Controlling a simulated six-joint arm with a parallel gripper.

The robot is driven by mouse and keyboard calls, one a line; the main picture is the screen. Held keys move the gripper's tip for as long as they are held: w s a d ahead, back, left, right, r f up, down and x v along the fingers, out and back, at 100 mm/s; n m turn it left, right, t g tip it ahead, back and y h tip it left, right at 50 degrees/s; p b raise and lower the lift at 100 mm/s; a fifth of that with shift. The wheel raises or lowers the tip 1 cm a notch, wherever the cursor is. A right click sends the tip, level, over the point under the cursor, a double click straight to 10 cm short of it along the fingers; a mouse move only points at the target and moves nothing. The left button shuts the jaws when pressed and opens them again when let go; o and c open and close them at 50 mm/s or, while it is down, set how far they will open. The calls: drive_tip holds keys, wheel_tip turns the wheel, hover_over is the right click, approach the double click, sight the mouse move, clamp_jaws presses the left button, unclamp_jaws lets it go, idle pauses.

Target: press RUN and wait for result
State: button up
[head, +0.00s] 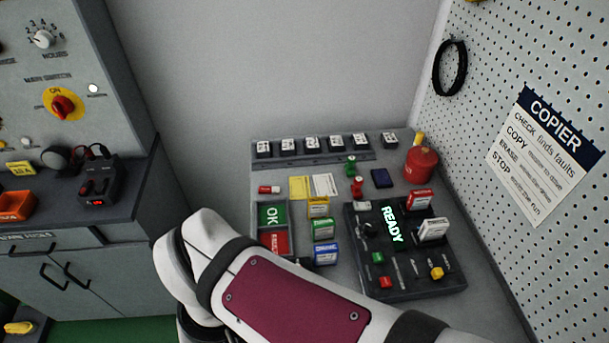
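A dark copier unit (444,281) stands on the grey bench at the right. Its lit display (392,224) reads READY. A green button (377,257) and a red button (385,282) sit on its left front part, and a yellow knob (437,272) is at its right front. The labels by these controls are too small to read, so I cannot tell which is RUN. A red-labelled module (418,200) and a white-labelled module (433,230) stand in its upper right. My white arm crosses the lower foreground; my gripper is not in view.
Left of the unit are a green OK tray (272,214), a red reject tray (274,243) and several coloured boxes (325,228). A red can (420,165) stands behind the unit. A pegboard (500,60) with a COPIER sign (540,155) borders the right. A cabinet (95,265) stands left.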

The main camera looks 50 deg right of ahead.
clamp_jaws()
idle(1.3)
